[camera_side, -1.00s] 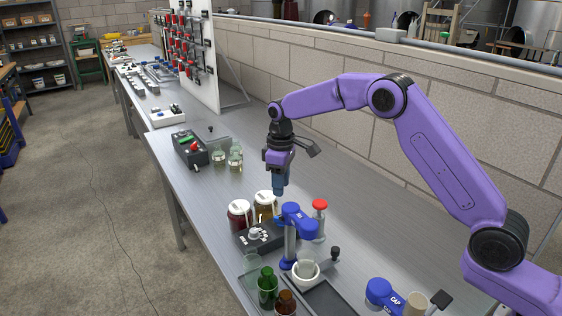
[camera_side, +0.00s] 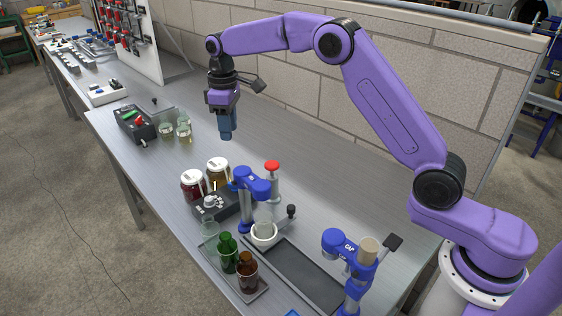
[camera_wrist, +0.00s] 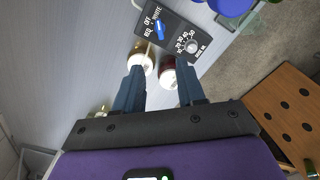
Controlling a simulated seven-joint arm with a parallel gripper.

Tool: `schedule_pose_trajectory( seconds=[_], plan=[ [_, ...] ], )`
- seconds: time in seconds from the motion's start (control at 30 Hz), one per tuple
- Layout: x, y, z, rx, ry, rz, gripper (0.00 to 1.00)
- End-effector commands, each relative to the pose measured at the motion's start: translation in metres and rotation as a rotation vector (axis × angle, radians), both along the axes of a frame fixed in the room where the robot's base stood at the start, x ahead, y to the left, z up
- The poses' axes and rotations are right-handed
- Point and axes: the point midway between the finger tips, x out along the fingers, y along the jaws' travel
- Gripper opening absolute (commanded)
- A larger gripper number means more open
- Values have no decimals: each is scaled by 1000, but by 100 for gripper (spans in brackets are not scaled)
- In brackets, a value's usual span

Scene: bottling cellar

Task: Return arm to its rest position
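My gripper (camera_side: 226,138) hangs from the purple arm above the metal bench in the side view, fingers pointing down. It is clear of the bench and of everything on it. In the wrist view my gripper (camera_wrist: 160,82) shows two dark blue fingers spread apart, with nothing held between them. Below and beyond them are two white-lidded jars, a dark red one (camera_side: 194,187) and an amber one (camera_side: 219,174). The arm is raised and bent at the elbow, not folded in.
A dial box (camera_wrist: 172,35) sits against the jars. A blue capping stand (camera_side: 257,186), a red-topped post (camera_side: 272,175), bottles on a tray (camera_side: 262,289) and a second blue stand (camera_side: 338,241) are nearer the base. A control box (camera_side: 135,125) stands further back. A block wall runs behind the bench.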

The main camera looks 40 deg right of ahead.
Motion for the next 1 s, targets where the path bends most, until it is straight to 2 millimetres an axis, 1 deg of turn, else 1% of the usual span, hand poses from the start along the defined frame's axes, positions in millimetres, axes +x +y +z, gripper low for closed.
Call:
schedule_pose_trajectory(
  seconds=[0.07,0.17,0.27,0.37,0.5,0.67,0.8,0.87,1.0],
  plan=[
    [-5,3,3,0,-2,7,39],
    [-19,11,8,1,-2,27,39],
    [-41,21,16,2,-4,53,39],
    [-68,29,22,2,-6,83,39],
    [-109,35,29,4,-8,122,39],
    [-160,35,33,7,-11,167,39],
    [-206,29,34,10,-14,208,39],
    [-226,24,34,11,-14,224,39],
    [-274,10,31,14,-16,265,39]
  ],
)
